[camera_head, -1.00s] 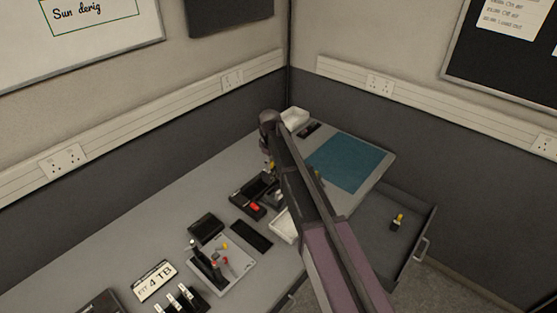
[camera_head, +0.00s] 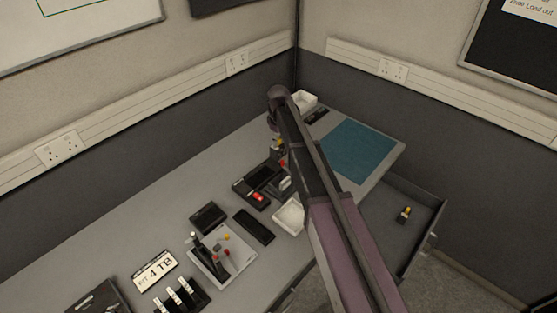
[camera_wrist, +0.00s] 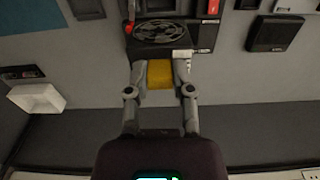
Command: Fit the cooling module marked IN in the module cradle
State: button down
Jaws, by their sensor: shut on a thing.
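My gripper (camera_wrist: 160,76) is shut on the yellow grip (camera_wrist: 160,74) of what looks like the cooling module, with a round fan grille (camera_wrist: 160,32) on its dark body. No IN mark is readable. In the head view my gripper (camera_head: 277,146) is over the back of the bench, partly hidden by my arm, with yellow showing at it. A black unit with a red part (camera_head: 258,197) lies just in front; it may be the module cradle, but I cannot tell. Whether the module touches anything below it is unclear.
A small black and yellow item (camera_head: 404,214) lies in the open drawer (camera_head: 378,229). A white tray (camera_head: 290,217), a black box (camera_head: 208,217) and a blue mat (camera_head: 362,150) are on the bench. A white bin (camera_wrist: 37,98) shows at left in the wrist view.

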aim_at(278, 160)
jog(key=shift+f, duration=0.1)
notch_tip(278, 160, down, 10)
jog(key=b, duration=1)
jog(key=shift+s, duration=0.1)
jog(key=shift+f+b, duration=0.2)
jog(key=shift+b, duration=0.1)
jog(key=shift+f+b, duration=2)
jog(key=shift+f+b, duration=2.05)
dwell(0.8)
dwell(0.4)
jog(key=shift+c, duration=2)
grip_release()
jog(key=o, duration=0.3)
